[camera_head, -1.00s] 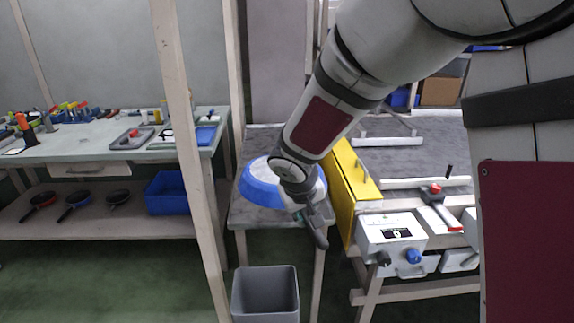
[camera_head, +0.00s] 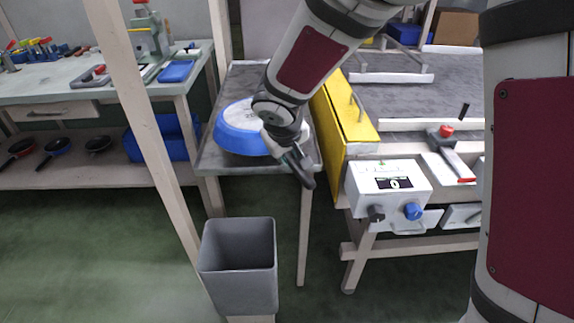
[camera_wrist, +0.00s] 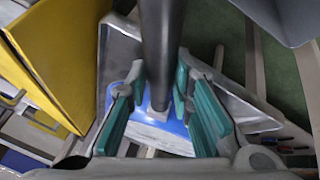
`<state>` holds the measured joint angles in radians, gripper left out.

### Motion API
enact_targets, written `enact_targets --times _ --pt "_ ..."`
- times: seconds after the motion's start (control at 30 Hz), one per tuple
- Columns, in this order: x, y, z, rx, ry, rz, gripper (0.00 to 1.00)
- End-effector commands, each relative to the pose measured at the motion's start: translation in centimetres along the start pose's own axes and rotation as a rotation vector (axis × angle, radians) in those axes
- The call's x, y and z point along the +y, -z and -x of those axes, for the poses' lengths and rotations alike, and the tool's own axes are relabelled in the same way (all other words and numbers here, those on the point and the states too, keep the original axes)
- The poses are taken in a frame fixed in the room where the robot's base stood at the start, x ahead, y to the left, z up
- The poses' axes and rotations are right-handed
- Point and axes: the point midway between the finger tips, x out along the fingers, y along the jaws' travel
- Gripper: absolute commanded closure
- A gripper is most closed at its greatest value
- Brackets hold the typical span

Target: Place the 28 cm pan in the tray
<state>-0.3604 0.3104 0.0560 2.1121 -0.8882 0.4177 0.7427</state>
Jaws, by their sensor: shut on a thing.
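The pan (camera_head: 233,138) has a blue side and a pale base that faces up, so it looks upside down. It is over the grey-topped side table; I cannot tell whether it touches the top. My gripper (camera_head: 283,143) is at its right side, shut on the dark handle (camera_head: 303,172), which sticks out toward the lower right. In the wrist view the green-padded fingers of my gripper (camera_wrist: 160,105) stand either side of the black handle (camera_wrist: 162,40), with the blue pan (camera_wrist: 176,129) beyond. My arm hides part of the pan. I cannot tell for certain which surface is the tray.
The grey side table (camera_head: 215,162) stands left of a yellow panel (camera_head: 328,125) and a white control box (camera_head: 388,190). A grey bin (camera_head: 238,250) stands in front. A wooden post (camera_head: 140,110) rises at left, before a workbench (camera_head: 60,90) with several pans below.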

Motion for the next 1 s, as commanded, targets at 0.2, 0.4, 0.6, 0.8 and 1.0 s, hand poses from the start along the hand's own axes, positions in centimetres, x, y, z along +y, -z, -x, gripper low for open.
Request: enact_targets --times 0.2,0.4,0.6,0.8,1.0 --pt "-0.5 -0.6 -1.5 0.004 0.001 -0.003 1.00" --pt "-1.2 -1.4 -3.3 0.006 0.001 -0.003 1.00" --pt "-1.2 -1.5 -3.5 0.004 0.000 -0.003 1.00" --pt "-1.2 -1.8 -3.6 -0.003 0.000 -0.001 0.59" --pt "-1.2 -1.7 -3.6 -0.001 0.000 -0.002 0.59"
